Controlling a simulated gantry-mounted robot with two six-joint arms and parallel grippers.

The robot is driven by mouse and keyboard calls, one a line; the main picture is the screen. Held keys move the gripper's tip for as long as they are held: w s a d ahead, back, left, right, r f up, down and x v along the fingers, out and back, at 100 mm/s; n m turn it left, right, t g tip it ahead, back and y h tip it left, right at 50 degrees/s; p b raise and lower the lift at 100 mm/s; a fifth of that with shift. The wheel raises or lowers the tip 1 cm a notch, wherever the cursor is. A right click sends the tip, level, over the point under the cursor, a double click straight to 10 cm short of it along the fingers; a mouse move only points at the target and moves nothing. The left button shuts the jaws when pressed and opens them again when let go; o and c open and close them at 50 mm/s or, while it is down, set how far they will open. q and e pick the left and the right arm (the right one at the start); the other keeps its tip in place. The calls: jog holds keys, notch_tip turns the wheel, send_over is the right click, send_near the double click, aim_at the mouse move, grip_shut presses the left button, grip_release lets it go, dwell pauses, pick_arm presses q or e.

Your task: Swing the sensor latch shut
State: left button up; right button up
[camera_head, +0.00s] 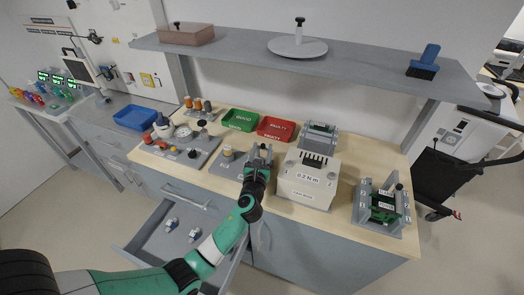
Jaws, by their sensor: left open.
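My left arm comes in from the lower left, and its gripper (259,158) is over the workbench, at a grey fixture plate (226,163) near the bench middle. A small round tan and white part (228,151) stands on that plate, left of the gripper. The gripper is open. Its dark fingers hide the right part of the fixture. I cannot make out the sensor latch clearly or tell whether the fingers touch it. My right gripper is not in view.
A white 0.2 Nm box (308,180) stands close right of the gripper. A green tray (240,119) and red tray (276,128) lie behind. A grey control panel (178,146) is to the left. A drawer (150,250) is open below. A shelf (350,60) overhangs the back.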

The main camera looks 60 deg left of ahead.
pick_arm(q)
jog(key=shift+c, duration=0.4)
grip_shut()
